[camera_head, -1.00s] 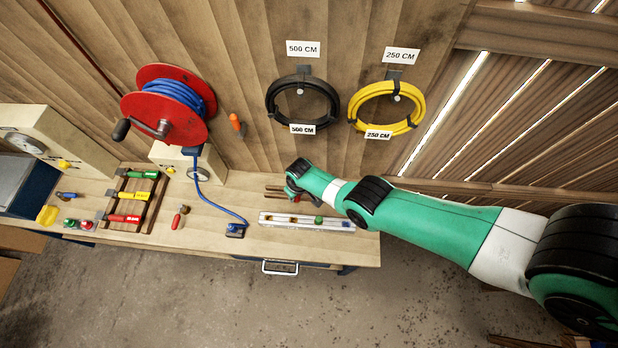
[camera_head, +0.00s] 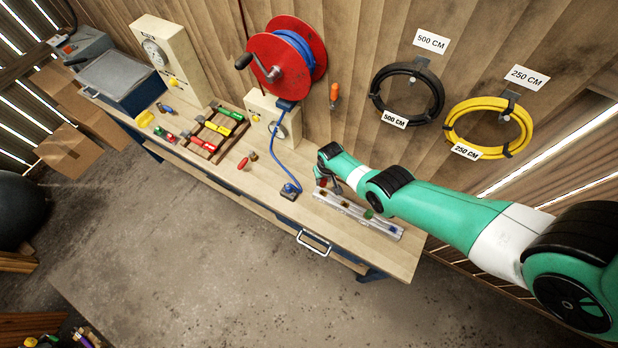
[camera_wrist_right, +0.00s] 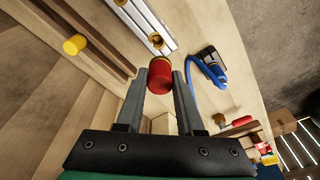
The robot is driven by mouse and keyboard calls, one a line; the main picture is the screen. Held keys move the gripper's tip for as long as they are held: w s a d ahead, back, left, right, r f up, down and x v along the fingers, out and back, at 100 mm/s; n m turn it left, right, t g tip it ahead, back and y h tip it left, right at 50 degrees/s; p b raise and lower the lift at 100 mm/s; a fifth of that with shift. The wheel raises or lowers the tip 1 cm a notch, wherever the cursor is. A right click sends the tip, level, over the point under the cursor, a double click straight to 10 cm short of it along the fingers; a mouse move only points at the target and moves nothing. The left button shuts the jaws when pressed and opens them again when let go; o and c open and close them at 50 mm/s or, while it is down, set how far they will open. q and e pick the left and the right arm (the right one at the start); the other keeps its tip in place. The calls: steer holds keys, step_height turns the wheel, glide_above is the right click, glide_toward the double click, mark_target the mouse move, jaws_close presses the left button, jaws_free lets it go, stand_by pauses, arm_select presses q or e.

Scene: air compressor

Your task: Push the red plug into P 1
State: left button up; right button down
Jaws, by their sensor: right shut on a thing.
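My right gripper (camera_head: 324,178) is above the bench near the left end of a silver rail (camera_head: 345,207). In the right wrist view its fingers (camera_wrist_right: 160,85) are shut on the red plug (camera_wrist_right: 160,75), whose brass end points away from the gripper. The rail (camera_wrist_right: 128,10) is just beyond the plug, with a brass fitting (camera_wrist_right: 156,40) close to the plug's end. I cannot tell whether plug and fitting touch. A green plug (camera_head: 369,214) and a blue piece (camera_head: 392,229) sit along the rail. No P 1 marking is legible. My left gripper is not in view.
A blue hose runs from a red reel (camera_head: 262,48) to a blue block (camera_head: 290,191) left of the rail. A rack (camera_head: 198,140) with coloured tools is farther left. Black (camera_head: 376,95) and yellow (camera_head: 450,130) hoses hang on the wall. A yellow piece (camera_wrist_right: 74,45) lies beside the wooden strips.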

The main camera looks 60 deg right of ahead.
mark_target(324, 186)
steer(key=shift+s+d, duration=0.25)
steer(key=shift+d, duration=0.1)
steer(key=shift+f, duration=0.1)
step_height(324, 186, down, 6)
steer(key=b, duration=0.6)
stand_by(1.3)
steer(key=shift+f+b, duration=0.35)
steer(key=shift+b, duration=0.05)
steer(key=shift+f+b, duration=1.15)
steer(key=shift+c, duration=2.2)
jaws_free()
steer(key=shift+r, duration=0.15)
